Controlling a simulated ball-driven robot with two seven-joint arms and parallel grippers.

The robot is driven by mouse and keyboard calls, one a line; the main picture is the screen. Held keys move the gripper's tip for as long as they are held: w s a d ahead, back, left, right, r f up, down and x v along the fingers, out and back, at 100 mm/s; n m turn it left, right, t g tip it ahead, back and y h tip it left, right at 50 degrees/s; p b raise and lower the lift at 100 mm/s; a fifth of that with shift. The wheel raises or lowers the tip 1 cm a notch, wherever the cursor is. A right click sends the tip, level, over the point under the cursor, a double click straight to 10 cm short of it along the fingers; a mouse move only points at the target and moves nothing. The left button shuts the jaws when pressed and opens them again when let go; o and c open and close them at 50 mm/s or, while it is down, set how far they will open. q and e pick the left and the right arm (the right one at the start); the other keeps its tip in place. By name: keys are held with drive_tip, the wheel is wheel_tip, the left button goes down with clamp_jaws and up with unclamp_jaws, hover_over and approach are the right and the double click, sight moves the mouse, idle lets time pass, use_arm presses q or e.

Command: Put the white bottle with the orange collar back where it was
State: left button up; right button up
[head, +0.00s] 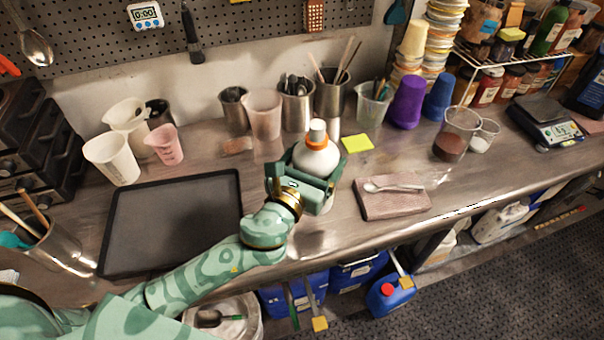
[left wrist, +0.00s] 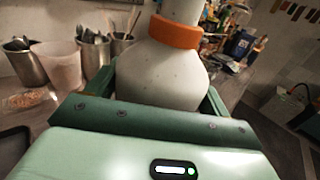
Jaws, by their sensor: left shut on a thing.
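The white bottle with the orange collar (head: 316,158) is upright between the fingers of my left gripper (head: 312,172) in the head view. My left gripper is shut on it, over the middle front of the workbench. In the left wrist view the bottle (left wrist: 165,72) fills the middle, its orange collar at the top and its lower part hidden behind the gripper. Whether its base touches the bench cannot be told. My right gripper does not show.
A dark tray (head: 172,222) lies left of my gripper. A board with a spoon (head: 392,196) lies to the right, and a yellow sticky note (head: 357,144) lies behind it. Steel pots (head: 296,108) and cups stand along the wall. A glass beaker (head: 456,135) stands farther right.

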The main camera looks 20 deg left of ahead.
use_arm(q)
drive_tip(key=w+a+f+b, duration=0.4)
drive_tip(key=w+f+b, duration=0.1)
drive_tip(key=f, duration=0.5)
drive_tip(key=shift+w+a+b, duration=0.15)
drive_tip(key=shift+a+b, duration=0.05)
drive_tip(key=shift+b, duration=0.15)
drive_tip(key=o, duration=1.4)
drive_tip(key=shift+c, duration=0.2)
drive_tip(key=s+a, duration=0.2)
drive_tip(key=s, duration=0.9)
drive_tip(key=shift+s, duration=0.4)
drive_tip(key=shift+a+r, duration=0.1)
